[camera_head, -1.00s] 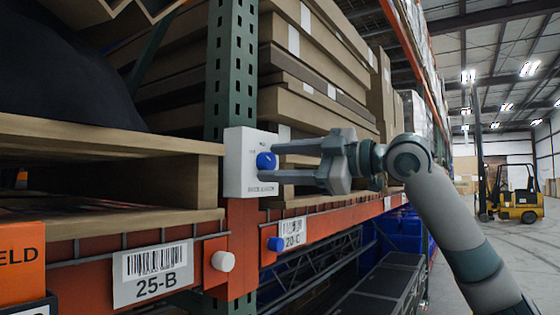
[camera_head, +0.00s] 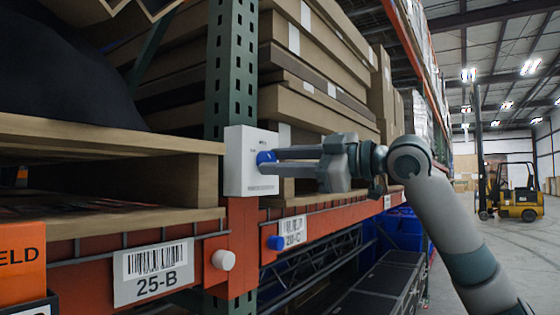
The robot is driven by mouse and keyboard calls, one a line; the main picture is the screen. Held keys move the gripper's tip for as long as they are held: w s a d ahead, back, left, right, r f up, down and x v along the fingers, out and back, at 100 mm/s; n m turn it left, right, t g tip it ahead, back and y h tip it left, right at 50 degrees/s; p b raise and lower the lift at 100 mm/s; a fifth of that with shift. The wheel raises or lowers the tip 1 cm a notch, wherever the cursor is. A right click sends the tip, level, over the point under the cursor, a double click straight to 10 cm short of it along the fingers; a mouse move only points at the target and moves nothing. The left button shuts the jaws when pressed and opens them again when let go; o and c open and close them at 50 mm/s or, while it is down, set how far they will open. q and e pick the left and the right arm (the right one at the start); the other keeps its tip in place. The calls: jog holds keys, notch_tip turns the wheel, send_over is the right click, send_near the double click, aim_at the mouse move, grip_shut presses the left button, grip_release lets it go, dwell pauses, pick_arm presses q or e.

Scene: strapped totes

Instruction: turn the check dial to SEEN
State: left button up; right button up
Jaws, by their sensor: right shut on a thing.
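The check dial is a blue knob (camera_head: 265,158) on the face of a white box (camera_head: 238,176) fixed to the green rack upright. The box has small lettering that I cannot read, so I cannot tell the dial's setting. My right gripper (camera_head: 277,161) comes in from the right, and its fingers are shut on the blue knob. The fingers cover part of the knob. My left gripper does not show.
The orange beam (camera_head: 240,246) below carries a white peg (camera_head: 223,260), a blue peg (camera_head: 276,243) and a 25-B label (camera_head: 152,272). Cardboard boxes (camera_head: 310,106) fill the shelf behind. A yellow forklift (camera_head: 516,198) stands far off on the right, with open floor around it.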

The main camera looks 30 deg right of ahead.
jog(key=shift+a+f+m+t+h+p, duration=0.1)
jog(key=shift+m+t+h+p, duration=0.15)
jog(key=shift+m, duration=2.35)
jog(key=shift+a+f+m+t+h+p, duration=0.15)
jog(key=shift+m+t, duration=0.2)
jog(key=shift+m, duration=2.25)
jog(key=shift+d+r, duration=0.1)
jog(key=o, duration=1)
jog(key=shift+o, duration=0.2)
jog(key=shift+s, duration=0.15)
